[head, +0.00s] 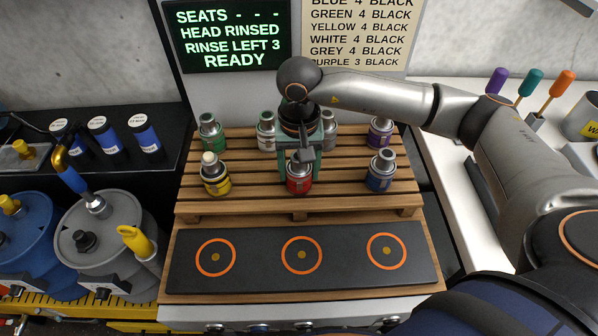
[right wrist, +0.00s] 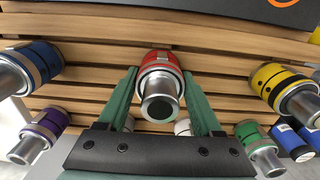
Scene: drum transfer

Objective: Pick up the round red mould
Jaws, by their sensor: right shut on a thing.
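The round red mould (head: 299,184), a small canister with a red band and a metal top, is in the middle of the front row on the slatted wooden rack (head: 240,204). My right gripper (head: 303,158) reaches down over it from behind and is shut on it. In the right wrist view the mould (right wrist: 160,68) sits between the two green fingers (right wrist: 160,84), its dark-ended metal neck toward the camera. I cannot tell whether its base touches the slats. My left gripper is not in view.
Yellow (head: 215,180) and blue (head: 380,176) canisters flank it in the front row. Green (head: 211,134), purple (head: 380,131) and other canisters stand behind, partly hidden by my gripper. In front is a dark mat (head: 340,275) with three empty orange rings. Drums (head: 97,238) stand at left.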

